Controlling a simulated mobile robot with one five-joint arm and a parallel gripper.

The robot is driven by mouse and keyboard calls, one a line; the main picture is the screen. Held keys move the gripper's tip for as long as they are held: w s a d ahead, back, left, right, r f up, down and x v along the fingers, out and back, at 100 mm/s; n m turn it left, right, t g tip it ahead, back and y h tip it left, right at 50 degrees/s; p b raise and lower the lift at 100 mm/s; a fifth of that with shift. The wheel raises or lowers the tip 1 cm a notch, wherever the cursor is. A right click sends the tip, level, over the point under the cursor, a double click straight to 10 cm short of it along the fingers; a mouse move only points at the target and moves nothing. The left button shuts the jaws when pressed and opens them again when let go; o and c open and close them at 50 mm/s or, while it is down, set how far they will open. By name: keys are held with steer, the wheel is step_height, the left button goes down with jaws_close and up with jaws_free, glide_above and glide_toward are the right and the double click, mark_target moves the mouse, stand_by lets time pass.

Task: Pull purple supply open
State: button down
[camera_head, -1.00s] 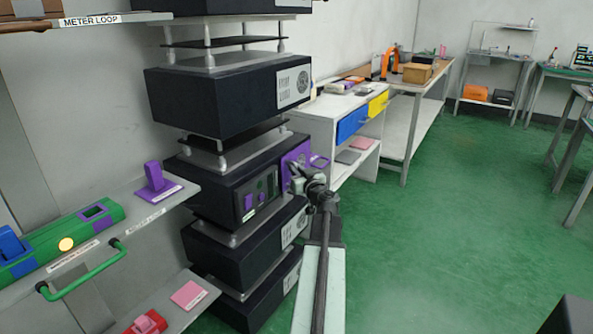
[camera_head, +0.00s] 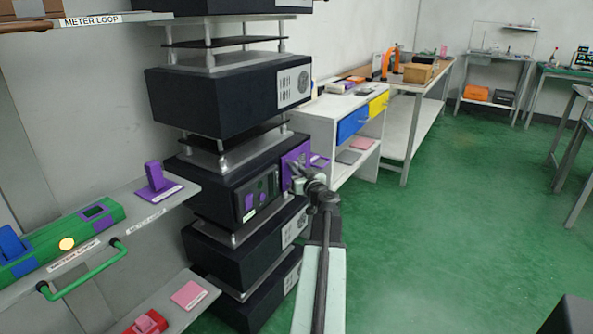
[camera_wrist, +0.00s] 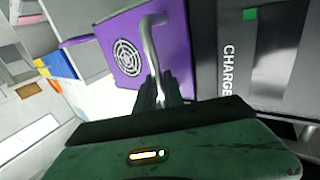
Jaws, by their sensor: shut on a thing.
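The purple supply shows as a purple front panel (camera_head: 293,160) on a black unit in the middle of the rack. In the wrist view the purple panel (camera_wrist: 148,50) has a round vent grille and a bent metal handle (camera_wrist: 150,40). My gripper (camera_wrist: 157,88) is shut on the lower part of this handle, close to the panel. In the head view my gripper (camera_head: 295,178) is at the panel's right side and hides part of it. The handle is too small to make out there.
Black rack units (camera_head: 225,100) stand above and below. A grey shelf (camera_head: 150,215) with a purple lever (camera_head: 154,177) and a green handle (camera_head: 90,270) is at left. A white cabinet (camera_head: 330,110) stands behind my gripper. Green floor (camera_head: 450,220) at right is clear.

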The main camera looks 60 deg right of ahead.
steer(key=s, duration=1.5)
steer(key=shift+s+a, duration=0.1)
steer(key=c, duration=1.7)
jaws_free()
